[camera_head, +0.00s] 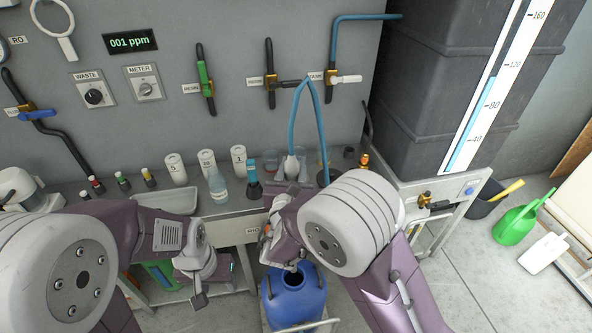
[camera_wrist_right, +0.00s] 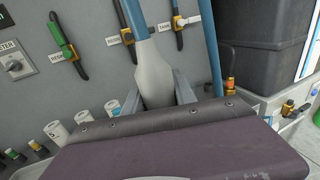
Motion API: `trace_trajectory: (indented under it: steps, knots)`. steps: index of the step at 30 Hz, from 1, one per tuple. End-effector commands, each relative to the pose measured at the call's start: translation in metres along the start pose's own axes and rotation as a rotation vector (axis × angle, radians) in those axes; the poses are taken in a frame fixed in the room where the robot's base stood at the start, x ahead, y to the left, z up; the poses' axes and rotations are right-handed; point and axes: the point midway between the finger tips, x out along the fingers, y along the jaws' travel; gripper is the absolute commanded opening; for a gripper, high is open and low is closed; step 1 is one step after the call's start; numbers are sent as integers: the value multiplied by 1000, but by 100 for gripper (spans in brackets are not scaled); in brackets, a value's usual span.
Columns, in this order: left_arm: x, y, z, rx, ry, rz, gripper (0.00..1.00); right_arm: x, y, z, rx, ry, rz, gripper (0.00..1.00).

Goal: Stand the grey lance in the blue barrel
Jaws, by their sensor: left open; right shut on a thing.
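The grey lance (camera_wrist_right: 155,75) shows as a pale grey, bulb-shaped end with a blue hose rising from its top. My right gripper (camera_wrist_right: 160,98) is shut around it. In the head view the lance (camera_head: 291,166) is small, upright, above the bench's front edge; its lower part is hidden by my right gripper (camera_head: 290,184) and wrist. The blue barrel (camera_head: 293,303) stands on the floor in front of the bench, below my right wrist, its dark mouth partly covered by my arm. My left gripper (camera_head: 215,285) is open and empty, left of the barrel.
The blue hose (camera_head: 308,85) loops up and back down to the bench. Bottles and a white tray (camera_head: 167,201) stand on the bench. Valves line the wall. A dark tank (camera_head: 440,70) stands at right. A green watering can (camera_head: 515,228) is on the floor at right.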

Motion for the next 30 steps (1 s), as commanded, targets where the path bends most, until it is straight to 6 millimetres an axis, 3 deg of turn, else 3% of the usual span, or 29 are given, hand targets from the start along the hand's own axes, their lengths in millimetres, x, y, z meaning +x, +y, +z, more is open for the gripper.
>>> trace_trajectory:
  steps: [14,30]
  knots:
    - [7,0,1,0,0,0,51,0,0,-2,1,-4,-1,0]
    - [58,-1,6,0,0,0,51,0,0,-52,1,-4,-1,0]
